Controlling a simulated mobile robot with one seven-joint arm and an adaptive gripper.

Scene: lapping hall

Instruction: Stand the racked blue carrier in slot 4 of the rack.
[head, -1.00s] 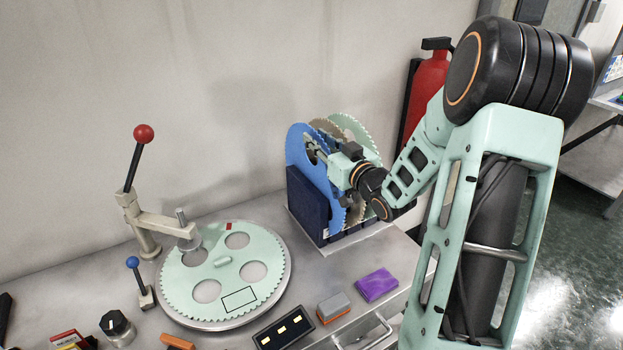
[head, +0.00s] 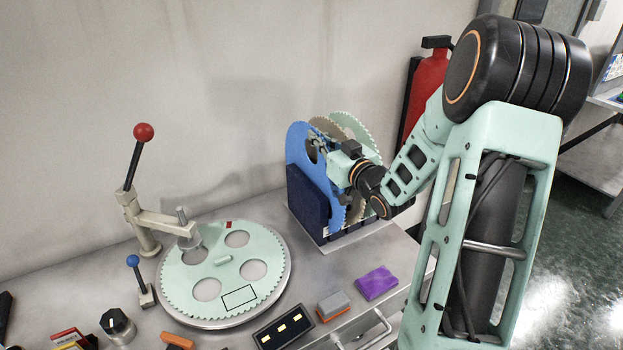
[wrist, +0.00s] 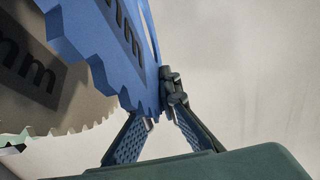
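The blue carrier (head: 298,142), a toothed disc with a round hole, stands upright at the left end of the dark blue rack (head: 306,207). In the wrist view the carrier (wrist: 118,45) fills the upper middle, with dark lettering ending in "mm". My gripper (head: 324,143) reaches from the right to the carrier's upper part. In the wrist view my gripper's fingers (wrist: 161,112) converge on the carrier's toothed edge and look shut on it, one at each side. The left fingertip is partly hidden. Slot numbers cannot be read.
A grey-brown carrier (wrist: 40,85) and a pale green carrier (head: 352,124) stand beside the blue one in the rack. A large pale green toothed disc (head: 223,288) lies on the bench by a red-knobbed lever (head: 143,133). A fire extinguisher (head: 428,85) hangs behind my arm.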

